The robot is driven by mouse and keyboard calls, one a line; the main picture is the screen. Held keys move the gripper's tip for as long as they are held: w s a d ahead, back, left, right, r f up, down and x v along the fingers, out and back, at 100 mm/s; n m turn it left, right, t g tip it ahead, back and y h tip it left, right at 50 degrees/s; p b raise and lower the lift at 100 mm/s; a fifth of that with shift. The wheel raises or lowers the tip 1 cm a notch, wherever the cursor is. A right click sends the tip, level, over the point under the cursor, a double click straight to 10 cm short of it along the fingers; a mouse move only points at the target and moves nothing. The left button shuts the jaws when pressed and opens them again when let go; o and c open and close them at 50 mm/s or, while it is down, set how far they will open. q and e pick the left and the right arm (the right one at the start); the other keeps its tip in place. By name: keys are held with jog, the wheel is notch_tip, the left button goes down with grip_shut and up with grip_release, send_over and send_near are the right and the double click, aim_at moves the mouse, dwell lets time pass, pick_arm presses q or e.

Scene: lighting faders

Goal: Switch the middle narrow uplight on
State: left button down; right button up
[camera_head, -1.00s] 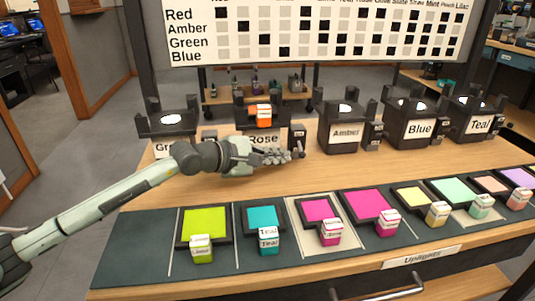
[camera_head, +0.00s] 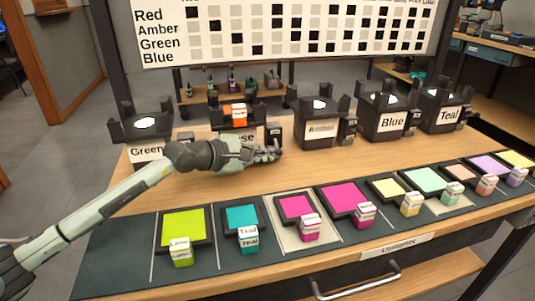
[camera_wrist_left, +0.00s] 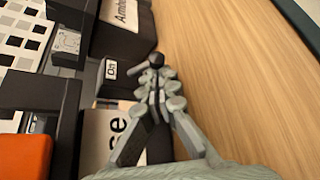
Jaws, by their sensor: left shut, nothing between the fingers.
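A row of black uplight boxes stands on the wooden bench. From the left they are Green (camera_head: 146,129), one whose label ends in "se" (camera_head: 245,136), Amber (camera_head: 320,129), Blue (camera_head: 388,120) and Teal (camera_head: 444,113). The second box holds an orange piece (camera_head: 239,116) on top; the lamps of the others glow white. A small switch block (camera_head: 273,134) stands at its right side and reads "On" in the left wrist view (camera_wrist_left: 111,69). My left gripper (camera_head: 274,154) is shut and empty, just in front of that block; contact cannot be told. My right gripper is out of view.
Coloured swatches with small labelled blocks, such as a lime one (camera_head: 184,228) and a teal one (camera_head: 242,217), line the dark front mat (camera_head: 100,265). A chart board (camera_head: 290,30) hangs behind. Bare wood (camera_head: 340,165) lies right of my gripper.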

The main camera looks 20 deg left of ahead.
pick_arm(q)
jog(key=shift+r, duration=0.1)
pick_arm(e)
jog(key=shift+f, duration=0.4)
pick_arm(q)
jog(key=shift+s+d+r+n+g, duration=0.1)
jog(key=shift+r+n+g, duration=0.1)
jog(key=shift+n+g, duration=0.25)
jog(key=shift+s+r+n+g, duration=0.1)
jog(key=shift+n+g, duration=0.15)
jog(key=shift+s+d+r+b, duration=0.1)
jog(key=shift+d+r+b, duration=0.05)
jog(key=shift+r+b, duration=0.7)
jog(key=shift+f, duration=0.15)
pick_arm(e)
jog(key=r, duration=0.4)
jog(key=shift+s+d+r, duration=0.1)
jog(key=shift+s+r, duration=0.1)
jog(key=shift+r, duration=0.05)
